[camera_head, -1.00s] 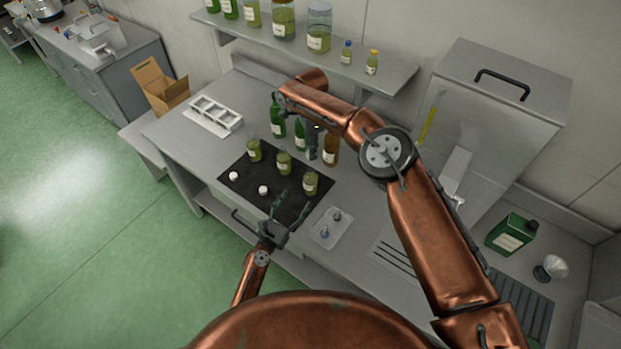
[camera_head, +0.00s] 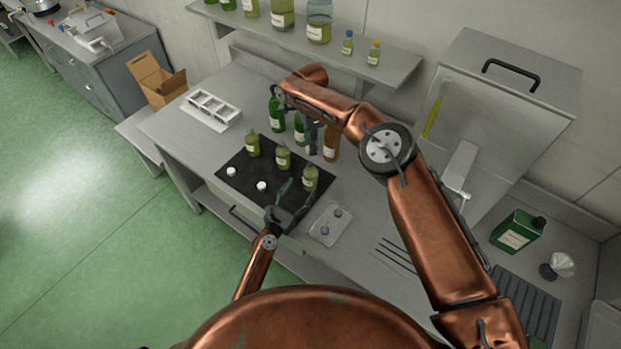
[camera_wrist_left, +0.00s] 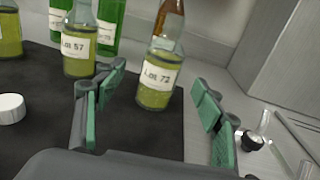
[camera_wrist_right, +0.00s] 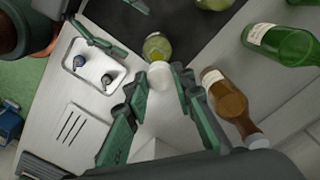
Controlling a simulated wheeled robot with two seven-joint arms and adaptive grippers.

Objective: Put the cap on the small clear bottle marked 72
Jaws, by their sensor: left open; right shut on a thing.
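The small clear bottle marked 72 (camera_head: 310,179) stands upright at the right edge of the black mat (camera_head: 238,188), with yellow-green liquid inside. Its label reads Lot 72 in the left wrist view (camera_wrist_left: 160,75). My left gripper (camera_head: 286,197) is open in front of it; the bottle stands ahead, between the lines of the fingers (camera_wrist_left: 152,108), not gripped. My right gripper (camera_head: 313,138) is shut on a white cap (camera_wrist_right: 159,73), held above and apart from the bottle in the right wrist view (camera_wrist_right: 157,46). Two other white caps (camera_head: 231,171) (camera_head: 261,185) lie on the mat.
A bottle marked 57 (camera_wrist_left: 78,48) and another small bottle (camera_head: 253,146) stand on the mat. Green bottles (camera_head: 277,115) and a brown bottle (camera_wrist_right: 228,98) stand behind. A tray with two small items (camera_head: 330,223) lies right of the mat. A white rack (camera_head: 212,110) is at left.

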